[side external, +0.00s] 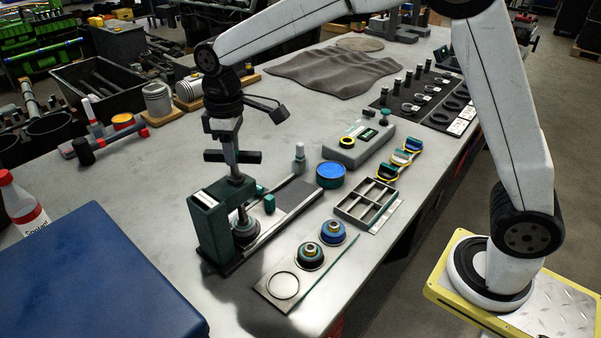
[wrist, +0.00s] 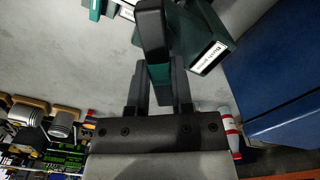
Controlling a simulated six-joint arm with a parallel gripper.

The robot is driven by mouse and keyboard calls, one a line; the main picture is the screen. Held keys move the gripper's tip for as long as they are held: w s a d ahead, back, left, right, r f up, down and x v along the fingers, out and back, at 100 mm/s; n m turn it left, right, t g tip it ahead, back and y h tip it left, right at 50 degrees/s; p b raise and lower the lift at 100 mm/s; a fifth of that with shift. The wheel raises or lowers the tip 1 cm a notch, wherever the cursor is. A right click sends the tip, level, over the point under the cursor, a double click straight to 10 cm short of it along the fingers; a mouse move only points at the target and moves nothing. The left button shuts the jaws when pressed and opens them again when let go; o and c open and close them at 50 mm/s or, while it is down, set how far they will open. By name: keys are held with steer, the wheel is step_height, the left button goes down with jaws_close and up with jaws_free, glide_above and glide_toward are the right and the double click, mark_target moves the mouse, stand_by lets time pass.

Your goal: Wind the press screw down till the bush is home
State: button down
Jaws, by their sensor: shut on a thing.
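The bush press has a dark green body (side external: 207,228) with a white label, standing on a dark base at the front left of the bench. The wrist view shows its green body too (wrist: 208,48). A black crossbar handle (side external: 246,157) sits on top of the upright press screw (side external: 234,174); it also shows in the wrist view (wrist: 152,28). My gripper (side external: 225,140) points down from above and is shut on the handle; the wrist view shows its fingers (wrist: 158,88) closed around it. Round metal parts (side external: 245,229) sit under the screw; how far the bush is in cannot be told.
A blue box (side external: 95,285) and a red-capped bottle (side external: 22,205) stand left of the press. To its right are a plate with bushes (side external: 309,256), a blue-topped tin (side external: 331,174) and a divided tray (side external: 366,203). Bare bench lies behind the press.

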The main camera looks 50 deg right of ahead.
steer(key=shift+m, duration=2.1)
steer(key=c, duration=0.5)
jaws_free()
steer(key=shift+f, duration=0.1)
steer(key=shift+r, duration=2.75)
steer(key=shift+r+m, duration=0.1)
steer(key=shift+m, duration=0.2)
steer(key=m, duration=0.1)
steer(key=r+m, duration=0.1)
steer(key=m, duration=0.3)
steer(key=r+m, duration=0.1)
steer(key=m, duration=0.1)
steer(key=shift+r+m, duration=0.15)
steer(key=shift+m, duration=0.15)
